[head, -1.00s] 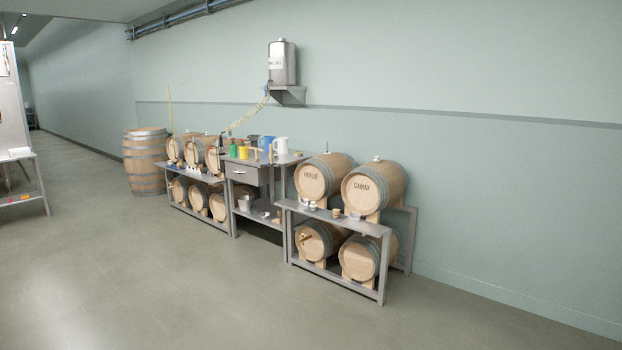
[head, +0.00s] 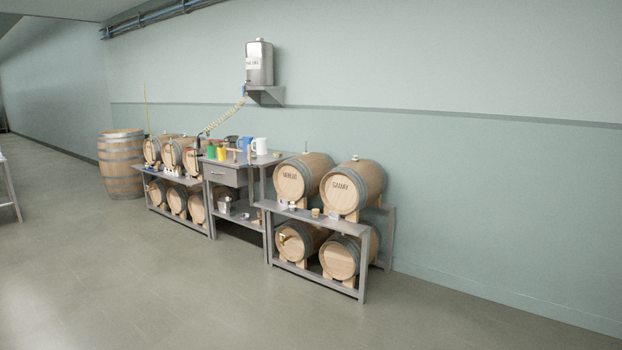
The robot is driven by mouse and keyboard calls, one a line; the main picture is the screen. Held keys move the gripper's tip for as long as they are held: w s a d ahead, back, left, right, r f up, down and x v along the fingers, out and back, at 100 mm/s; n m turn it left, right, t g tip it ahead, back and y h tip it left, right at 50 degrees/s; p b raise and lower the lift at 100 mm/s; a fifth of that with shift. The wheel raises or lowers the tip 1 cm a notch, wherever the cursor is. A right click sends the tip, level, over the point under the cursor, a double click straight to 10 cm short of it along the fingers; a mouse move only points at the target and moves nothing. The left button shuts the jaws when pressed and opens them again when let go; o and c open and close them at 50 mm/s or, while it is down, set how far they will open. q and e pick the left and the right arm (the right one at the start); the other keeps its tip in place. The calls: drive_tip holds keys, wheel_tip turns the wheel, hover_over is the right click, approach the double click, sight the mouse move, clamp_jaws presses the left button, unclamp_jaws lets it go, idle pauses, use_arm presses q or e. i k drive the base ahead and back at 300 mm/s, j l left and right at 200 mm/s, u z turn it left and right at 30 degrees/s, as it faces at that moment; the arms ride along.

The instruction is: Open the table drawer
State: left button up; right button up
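The grey metal table (head: 258,160) stands against the wall between two barrel racks. Its drawer (head: 223,176) sits under the left part of the tabletop and looks closed, with a small handle on its front. Green, yellow, blue and white vessels stand on the tabletop above it. The table is some distance away across the floor. Neither of my grippers shows in the head view.
A right rack (head: 311,223) with several small barrels stands close beside the table. A left rack (head: 180,206) holds more barrels. A large barrel (head: 120,165) stands at the far left. A steel tank (head: 259,64) is on a wall shelf. The floor in front (head: 150,275) is clear.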

sight(236, 170)
drive_tip(key=i+j, duration=0.15)
drive_tip(key=i, duration=0.35)
drive_tip(key=i+j+z, duration=0.1)
drive_tip(key=i, duration=0.45)
drive_tip(key=i+j, duration=0.3)
drive_tip(key=i, duration=0.2)
drive_tip(key=i+j+z, duration=0.1)
drive_tip(key=i, duration=0.4)
drive_tip(key=i+j, duration=0.35)
drive_tip(key=i, duration=0.2)
drive_tip(key=i+j, duration=0.3)
drive_tip(key=i, duration=0.2)
drive_tip(key=i+j+z, duration=0.1)
drive_tip(key=i+j, duration=0.15)
drive_tip(key=i, duration=0.25)
